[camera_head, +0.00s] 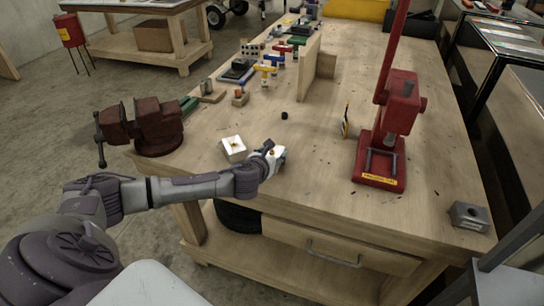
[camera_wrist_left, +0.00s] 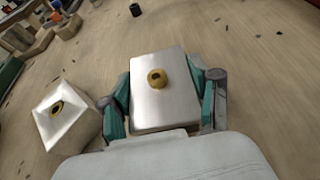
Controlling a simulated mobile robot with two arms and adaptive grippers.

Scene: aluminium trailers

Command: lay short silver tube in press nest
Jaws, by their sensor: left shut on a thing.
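My left gripper (camera_head: 272,157) is over the front of the workbench. In the left wrist view its teal-padded fingers (camera_wrist_left: 165,98) are shut on a silver box-shaped piece (camera_wrist_left: 165,112) with a round brass fitting on its face. I cannot tell whether this piece is the short silver tube. A similar pale piece with a brass fitting (camera_head: 233,148) rests on the bench just left of the gripper; it also shows in the left wrist view (camera_wrist_left: 60,112). The red press (camera_head: 397,105) stands to the right, with grey rails forming what looks like the nest (camera_head: 381,162) on its base. My right gripper is out of view.
A dark red vise (camera_head: 145,127) sits on the bench's left corner. A small black piece (camera_head: 284,115) lies behind the gripper. A wooden divider (camera_head: 311,66) and several colored fittings stand farther back. A grey block (camera_head: 469,216) is at the right front. Bench between gripper and press is mostly clear.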

